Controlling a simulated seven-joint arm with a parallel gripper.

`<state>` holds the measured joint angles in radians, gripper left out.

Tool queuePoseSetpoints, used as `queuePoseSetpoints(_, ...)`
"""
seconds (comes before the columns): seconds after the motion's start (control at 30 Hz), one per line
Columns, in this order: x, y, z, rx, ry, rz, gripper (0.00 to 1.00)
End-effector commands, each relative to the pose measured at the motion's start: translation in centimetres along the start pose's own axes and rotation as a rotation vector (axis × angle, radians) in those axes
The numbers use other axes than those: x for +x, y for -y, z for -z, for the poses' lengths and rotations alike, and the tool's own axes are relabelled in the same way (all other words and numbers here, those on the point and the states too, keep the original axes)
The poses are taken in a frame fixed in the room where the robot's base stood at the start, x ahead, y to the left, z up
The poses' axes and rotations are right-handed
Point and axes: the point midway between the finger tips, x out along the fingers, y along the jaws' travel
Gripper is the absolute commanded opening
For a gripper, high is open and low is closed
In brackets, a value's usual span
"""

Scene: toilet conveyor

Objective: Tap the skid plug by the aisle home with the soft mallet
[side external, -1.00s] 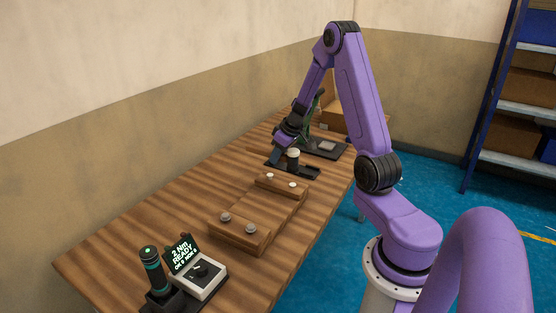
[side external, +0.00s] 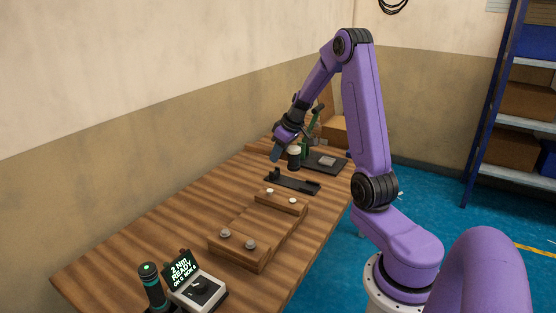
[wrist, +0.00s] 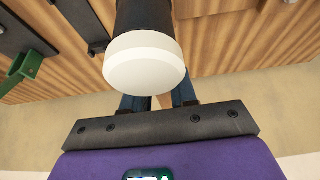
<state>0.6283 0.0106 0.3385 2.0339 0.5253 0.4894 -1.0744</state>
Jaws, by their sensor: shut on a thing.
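My gripper (side external: 281,150) is shut on the soft mallet (side external: 294,157), a dark head with a pale face, and holds it above the black cradle (side external: 303,185). In the wrist view the mallet's white face (wrist: 147,68) fills the space in front of my gripper (wrist: 157,101) and partly hides the fingers. The wooden skid (side external: 262,222) lies on the bench nearer the camera. Its near block carries two grey plugs, one on the left (side external: 225,233) and one on the right (side external: 250,244). Its far block has two paler plugs (side external: 270,190), (side external: 298,200), which look lower.
A driver (side external: 151,285) and a display box (side external: 196,290) stand at the near end of the bench. A green-handled device (side external: 306,147) on a black base (side external: 325,162) stands beyond the cradle. Bare bench top lies left of the skid.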

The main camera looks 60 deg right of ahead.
Motion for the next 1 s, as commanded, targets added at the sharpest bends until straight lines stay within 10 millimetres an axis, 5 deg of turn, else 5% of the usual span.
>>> queuePoseSetpoints(1.0, 2.5, 0.0, -1.0, -0.001, -0.002, -0.001, 0.00)
